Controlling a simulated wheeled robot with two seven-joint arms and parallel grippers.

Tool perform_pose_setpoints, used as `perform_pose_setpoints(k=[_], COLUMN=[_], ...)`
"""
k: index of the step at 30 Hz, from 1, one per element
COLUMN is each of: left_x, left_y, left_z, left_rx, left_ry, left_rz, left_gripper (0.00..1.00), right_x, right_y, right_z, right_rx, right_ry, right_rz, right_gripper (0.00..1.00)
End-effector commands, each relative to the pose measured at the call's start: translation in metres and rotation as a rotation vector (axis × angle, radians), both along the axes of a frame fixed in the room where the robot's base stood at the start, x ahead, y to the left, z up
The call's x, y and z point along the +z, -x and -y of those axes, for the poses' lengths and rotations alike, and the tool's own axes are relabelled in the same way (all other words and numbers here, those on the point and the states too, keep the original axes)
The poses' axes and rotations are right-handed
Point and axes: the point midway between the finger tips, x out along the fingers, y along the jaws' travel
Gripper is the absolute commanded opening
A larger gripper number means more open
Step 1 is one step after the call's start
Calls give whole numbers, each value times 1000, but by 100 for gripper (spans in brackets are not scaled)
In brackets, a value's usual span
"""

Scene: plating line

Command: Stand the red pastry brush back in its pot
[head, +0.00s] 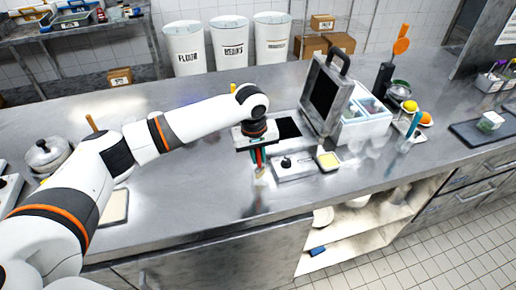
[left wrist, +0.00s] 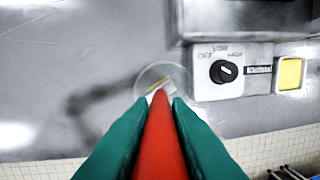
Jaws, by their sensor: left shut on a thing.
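My left gripper (head: 258,160) has green fingers shut on the red pastry brush (head: 260,158). In the left wrist view the red brush (left wrist: 160,140) runs between the green fingers and points away from the camera. It looks roughly upright in the head view, above the steel counter. Beyond its far end the left wrist view shows a round, clear, rimmed thing (left wrist: 150,77) with a thin yellowish piece across it. It may be the pot; I cannot tell whether the brush is inside it or above it. My right gripper is not in view.
A dark-lidded case (head: 327,95) stands behind. A clear container with a blue stick (head: 408,140) stands further right. The counter front is clear.

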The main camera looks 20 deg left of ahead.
Motion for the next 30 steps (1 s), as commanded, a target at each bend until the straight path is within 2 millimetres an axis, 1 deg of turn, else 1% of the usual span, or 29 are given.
perform_pose_setpoints(k=[9,10,14,15,22,25,28,30], left_x=[-3,-3,-3,-3,-3,1,12,25], left_y=[0,0,0,0,0,0,1,2], left_z=[0,0,0,0,0,0,0,-2], left_rx=[0,0,-1,-1,-1,0,-2,-2], left_ry=[0,0,-1,-1,-1,1,1,1], left_rz=[1,1,1,1,1,2,3,6], left_gripper=[0,18,39,42,42,42,42,42], right_x=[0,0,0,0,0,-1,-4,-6], right_y=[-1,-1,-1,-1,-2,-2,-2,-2], right_z=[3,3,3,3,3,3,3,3], right_rx=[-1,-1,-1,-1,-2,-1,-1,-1], right_ry=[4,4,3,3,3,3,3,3], right_rz=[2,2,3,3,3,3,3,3], right_gripper=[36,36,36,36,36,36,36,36])
